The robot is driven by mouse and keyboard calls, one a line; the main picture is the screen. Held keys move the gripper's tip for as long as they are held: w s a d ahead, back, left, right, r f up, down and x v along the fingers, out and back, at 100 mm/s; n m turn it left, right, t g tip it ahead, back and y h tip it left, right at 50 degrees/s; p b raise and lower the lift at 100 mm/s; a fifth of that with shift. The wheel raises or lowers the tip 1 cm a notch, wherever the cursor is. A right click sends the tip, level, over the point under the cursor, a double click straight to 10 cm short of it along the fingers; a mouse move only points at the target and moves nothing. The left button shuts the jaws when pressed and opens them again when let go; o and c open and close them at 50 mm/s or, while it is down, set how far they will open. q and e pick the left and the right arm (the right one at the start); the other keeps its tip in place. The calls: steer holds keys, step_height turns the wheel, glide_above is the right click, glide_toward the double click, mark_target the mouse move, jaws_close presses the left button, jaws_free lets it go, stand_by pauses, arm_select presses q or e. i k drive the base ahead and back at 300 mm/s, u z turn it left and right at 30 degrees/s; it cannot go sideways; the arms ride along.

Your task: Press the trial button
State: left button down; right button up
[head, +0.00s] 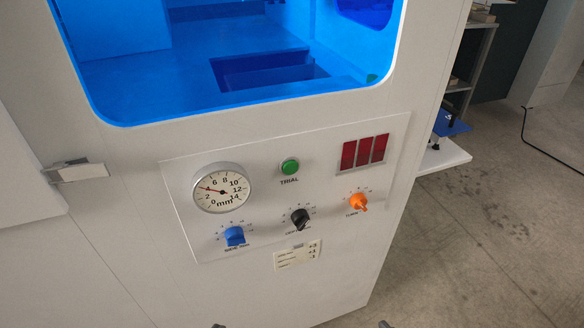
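The green round trial button (290,166) sits on the light control panel (262,190) of the white machine, above the printed word TRIAL. Nothing touches or covers it. Two small dark tips show at the very bottom edge of the head view; they look like the ends of my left gripper (218,325) and my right gripper (385,324). Both are well below the panel and apart from it. The rest of each gripper is out of the picture, so whether they are open or shut does not show.
Around the button are a round mm gauge (222,188), a dark red display (362,153), and blue (234,236), black (300,219) and orange (358,202) knobs. A label (297,256) is below. A latch (80,171) sticks out at left. Floor at right is mostly clear.

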mark_target(290, 167)
steer(key=u, duration=1.7)
steer(key=k, duration=0.9)
steer(key=z, duration=1.45)
steer(key=i, duration=0.5)
steer(key=z, duration=0.1)
